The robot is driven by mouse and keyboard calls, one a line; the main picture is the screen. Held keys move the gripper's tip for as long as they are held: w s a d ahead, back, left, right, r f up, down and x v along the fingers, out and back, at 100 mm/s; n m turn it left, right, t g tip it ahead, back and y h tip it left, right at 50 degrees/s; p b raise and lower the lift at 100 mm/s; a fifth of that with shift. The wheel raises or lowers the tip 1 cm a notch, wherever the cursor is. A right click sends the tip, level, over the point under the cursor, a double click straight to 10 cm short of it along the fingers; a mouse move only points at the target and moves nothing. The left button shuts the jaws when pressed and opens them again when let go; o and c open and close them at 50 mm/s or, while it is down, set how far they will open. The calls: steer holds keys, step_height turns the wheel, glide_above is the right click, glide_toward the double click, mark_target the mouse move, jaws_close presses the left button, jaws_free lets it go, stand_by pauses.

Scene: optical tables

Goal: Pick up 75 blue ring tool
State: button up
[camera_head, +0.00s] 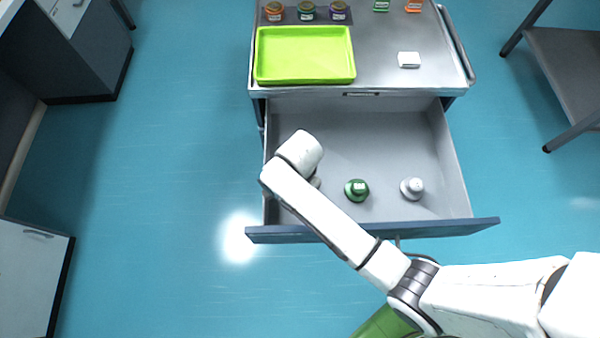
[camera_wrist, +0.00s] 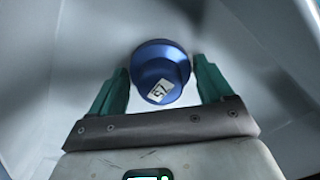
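The blue ring tool (camera_wrist: 160,66) shows in the wrist view, with a white label that reads 75, seen upside down or tilted. It stands inside the open drawer. My gripper (camera_wrist: 160,85) is open, with one green finger on each side of the blue tool and a gap on both sides. I cannot tell how far below the fingertips the tool lies. In the head view my arm covers the blue tool and the gripper.
The drawer (camera_head: 400,128) is pulled out below a metal cart top. A green tool (camera_head: 357,190) and a white-grey tool (camera_head: 412,188) stand in it. A green tray (camera_head: 304,55), a white block (camera_head: 409,60) and several labelled items sit on top. The drawer's back is empty.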

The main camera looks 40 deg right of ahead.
steer(key=c, duration=0.8)
steer(key=shift+o, duration=0.2)
steer(key=shift+r, duration=0.1)
